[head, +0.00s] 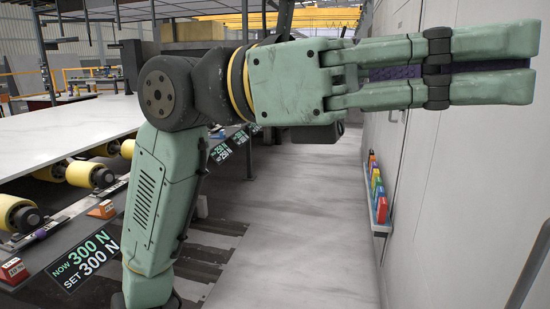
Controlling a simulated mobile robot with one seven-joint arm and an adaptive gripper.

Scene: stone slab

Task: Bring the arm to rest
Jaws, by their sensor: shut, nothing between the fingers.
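My green arm is raised in the head view, bent at a dark round joint, with its forearm level across the upper middle. My gripper (505,64) is at the upper right, pointing right, with its two long fingers lying one above the other. It is shut and holds nothing. A thin dark purple strip shows between the fingers. The gripper hangs in the air in front of the pale wall panels (450,190); I cannot tell how far it is from them.
A pale stone slab (60,135) lies at the left above yellow rollers (90,174). A display reading 300 N (85,258) is on the near edge. A small shelf with colored items (380,211) is on the right wall. The grey floor (290,240) between is clear.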

